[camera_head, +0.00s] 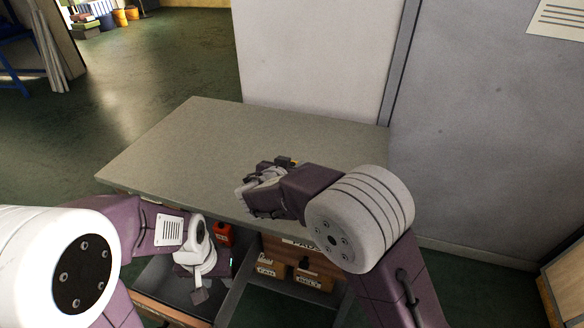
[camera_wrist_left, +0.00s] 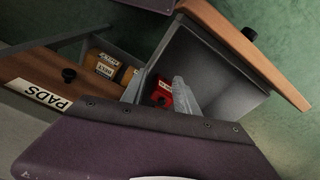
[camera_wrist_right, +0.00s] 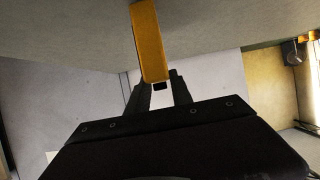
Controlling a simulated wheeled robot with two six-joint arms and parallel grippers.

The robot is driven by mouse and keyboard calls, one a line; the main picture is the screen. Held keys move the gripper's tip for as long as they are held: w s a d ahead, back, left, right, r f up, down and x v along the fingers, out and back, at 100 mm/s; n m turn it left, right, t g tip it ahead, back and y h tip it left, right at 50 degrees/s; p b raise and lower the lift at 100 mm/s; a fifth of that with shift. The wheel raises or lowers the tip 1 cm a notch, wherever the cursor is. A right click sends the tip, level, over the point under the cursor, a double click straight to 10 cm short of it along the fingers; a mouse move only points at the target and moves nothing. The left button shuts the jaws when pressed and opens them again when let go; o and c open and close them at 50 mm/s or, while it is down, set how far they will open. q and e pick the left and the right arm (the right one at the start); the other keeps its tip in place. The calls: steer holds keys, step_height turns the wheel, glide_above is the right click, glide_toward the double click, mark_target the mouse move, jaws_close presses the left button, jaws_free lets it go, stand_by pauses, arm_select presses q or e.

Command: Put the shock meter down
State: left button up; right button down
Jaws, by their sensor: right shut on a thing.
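The shock meter, a slim yellow-orange bar (camera_wrist_right: 150,42), is between the fingers of my right gripper (camera_wrist_right: 160,78), which is shut on it. In the head view only a small yellow bit (camera_head: 295,163) shows; the gripper and wrist hide the rest. My right gripper (camera_head: 286,162) is over the right part of the grey bench top (camera_head: 200,145). I cannot tell whether the meter touches the top. My left gripper (camera_wrist_left: 158,80) is open and empty, its fingers apart above the open drawer (camera_wrist_left: 215,75), near a red labelled item (camera_wrist_left: 163,94) in it.
The drawer (camera_head: 157,272) is pulled out under the bench's front left. Beside it, labelled boxes (camera_head: 268,268) sit in another compartment. A white panel (camera_head: 310,60) and a grey cabinet (camera_head: 480,120) stand behind. The left and middle bench top is clear.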

steer(key=shift+f, duration=0.35)
steer(key=shift+f+b, duration=0.2)
steer(key=shift+b, duration=0.15)
steer(key=c, duration=1.1)
jaws_free()
steer(key=shift+c, duration=0.2)
steer(key=shift+r, duration=0.1)
steer(key=shift+s+a+r+p, duration=0.15)
steer(key=shift+r+p, duration=0.15)
steer(key=shift+p, duration=0.2)
steer(key=v, duration=1.1)
steer(key=shift+s, duration=0.35)
